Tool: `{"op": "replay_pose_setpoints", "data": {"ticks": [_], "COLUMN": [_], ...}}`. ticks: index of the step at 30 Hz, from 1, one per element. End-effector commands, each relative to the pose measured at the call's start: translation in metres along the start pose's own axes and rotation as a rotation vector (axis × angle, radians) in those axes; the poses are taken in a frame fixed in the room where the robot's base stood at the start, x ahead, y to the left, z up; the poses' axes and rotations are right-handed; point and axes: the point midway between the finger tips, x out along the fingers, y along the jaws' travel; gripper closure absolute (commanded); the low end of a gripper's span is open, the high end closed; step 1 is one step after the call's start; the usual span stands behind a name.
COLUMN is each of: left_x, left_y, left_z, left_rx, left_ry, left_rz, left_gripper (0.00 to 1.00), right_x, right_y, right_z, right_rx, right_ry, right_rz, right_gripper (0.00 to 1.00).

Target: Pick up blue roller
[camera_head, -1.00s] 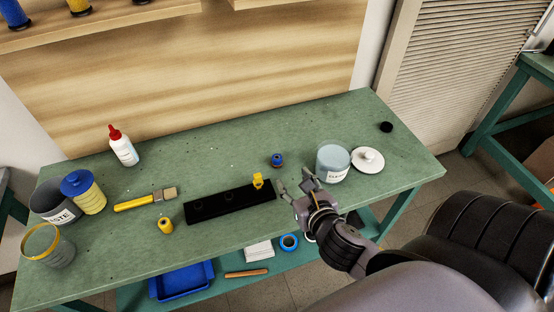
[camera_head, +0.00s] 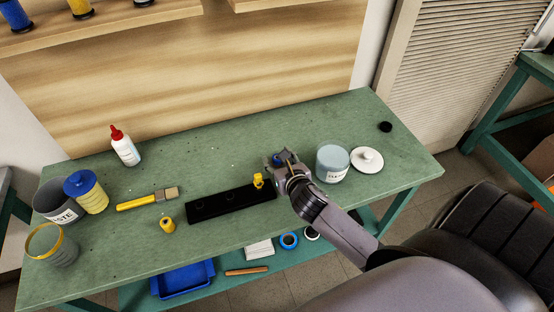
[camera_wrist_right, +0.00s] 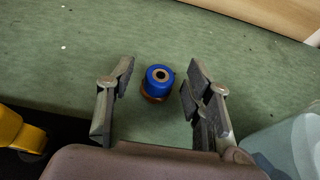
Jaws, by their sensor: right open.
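The blue roller (camera_wrist_right: 158,80) stands on the green table, a short blue cylinder with a dark hole in its top and an orange-brown lower part. In the right wrist view it lies between the two open fingers of my right gripper (camera_wrist_right: 154,100), a little ahead of them, and no contact shows. In the head view the blue roller (camera_head: 277,159) is partly hidden behind my right gripper (camera_head: 284,160). My left gripper is not in view.
A black holder (camera_head: 225,205) with a yellow piece (camera_head: 258,181) stands just left of my right gripper. A grey-blue canister (camera_head: 332,163) stands close on its right, beside a white lid (camera_head: 367,160). The table behind the roller is clear.

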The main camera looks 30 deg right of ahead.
Motion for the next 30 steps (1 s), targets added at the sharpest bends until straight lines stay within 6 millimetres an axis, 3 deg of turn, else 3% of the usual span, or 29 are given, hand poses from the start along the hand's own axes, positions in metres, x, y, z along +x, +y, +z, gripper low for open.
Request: {"op": "replay_pose_setpoints", "data": {"ticks": [6, 26, 30], "left_x": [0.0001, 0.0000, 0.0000], "left_y": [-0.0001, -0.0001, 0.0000], "left_z": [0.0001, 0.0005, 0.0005], "left_rx": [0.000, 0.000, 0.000], "left_ry": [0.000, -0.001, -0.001], "left_rz": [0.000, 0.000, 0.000], "left_gripper": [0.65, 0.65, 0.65], "right_x": [0.0007, 0.0003, 0.0003], "right_y": [0.0000, -0.0001, -0.0001], "right_z": [-0.0006, -0.0004, -0.0002], "right_rx": [0.000, -0.001, -0.001], "right_ry": [0.001, 0.000, 0.000], "right_rz": [0.000, 0.000, 0.000], "right_gripper": [0.53, 0.97, 0.98]}}
